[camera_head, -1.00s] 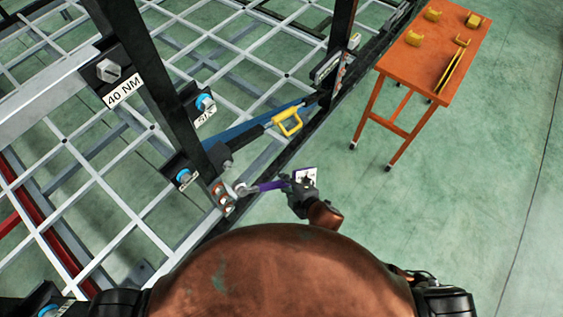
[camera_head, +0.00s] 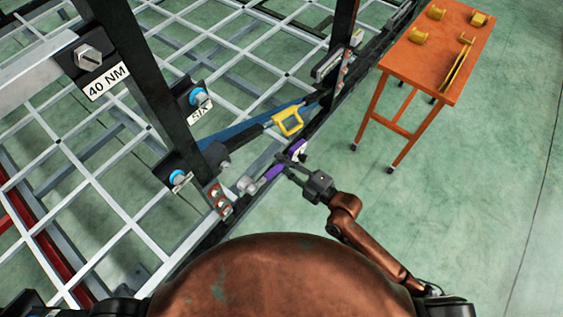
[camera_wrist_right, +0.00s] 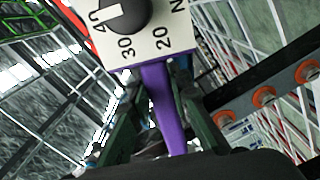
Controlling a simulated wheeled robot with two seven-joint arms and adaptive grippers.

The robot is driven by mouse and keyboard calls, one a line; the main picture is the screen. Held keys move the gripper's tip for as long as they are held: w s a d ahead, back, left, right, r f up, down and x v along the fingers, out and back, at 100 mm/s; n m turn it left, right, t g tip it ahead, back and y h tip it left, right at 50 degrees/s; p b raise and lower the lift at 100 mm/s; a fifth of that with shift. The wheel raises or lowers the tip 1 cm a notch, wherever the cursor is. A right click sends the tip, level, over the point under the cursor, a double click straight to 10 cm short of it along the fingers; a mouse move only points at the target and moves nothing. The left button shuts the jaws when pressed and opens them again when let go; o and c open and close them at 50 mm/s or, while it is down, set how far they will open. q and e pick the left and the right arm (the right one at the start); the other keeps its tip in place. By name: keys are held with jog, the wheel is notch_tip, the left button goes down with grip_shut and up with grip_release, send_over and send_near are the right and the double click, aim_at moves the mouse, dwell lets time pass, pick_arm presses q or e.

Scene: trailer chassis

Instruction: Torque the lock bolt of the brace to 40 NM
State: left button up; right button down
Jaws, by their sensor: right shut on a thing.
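A purple torque wrench (camera_head: 272,172) with a grey head (camera_head: 247,185) is held by my right gripper (camera_head: 289,165). In the right wrist view my fingers are shut around its purple handle (camera_wrist_right: 165,110). Its white dial (camera_wrist_right: 150,35) reads 20, 30 and 40, with the white pointer towards the 40. The wrench head is near a plate with orange-ringed holes or bolts (camera_head: 219,198); I cannot tell if they touch. A large silver bolt (camera_head: 89,56) sits above a "40 NM" label (camera_head: 106,82) on the black post. My left gripper is out of view.
A blue bar with a yellow handle (camera_head: 288,122) lies along the chassis. Blue-ringed bolts (camera_head: 198,97) sit on black plates on the frame. An orange table (camera_head: 437,55) with yellow parts stands at the upper right.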

jog(key=shift+r, duration=0.1)
jog(key=shift+w+d, duration=0.15)
jog(key=shift+w, duration=0.15)
jog(key=x, duration=0.6)
jog(key=shift+p+x, duration=0.35)
jog(key=shift+x, duration=0.6)
dwell(2.8)
dwell(0.3)
jog(key=c, duration=2.4)
grip_release()
grip_shut()
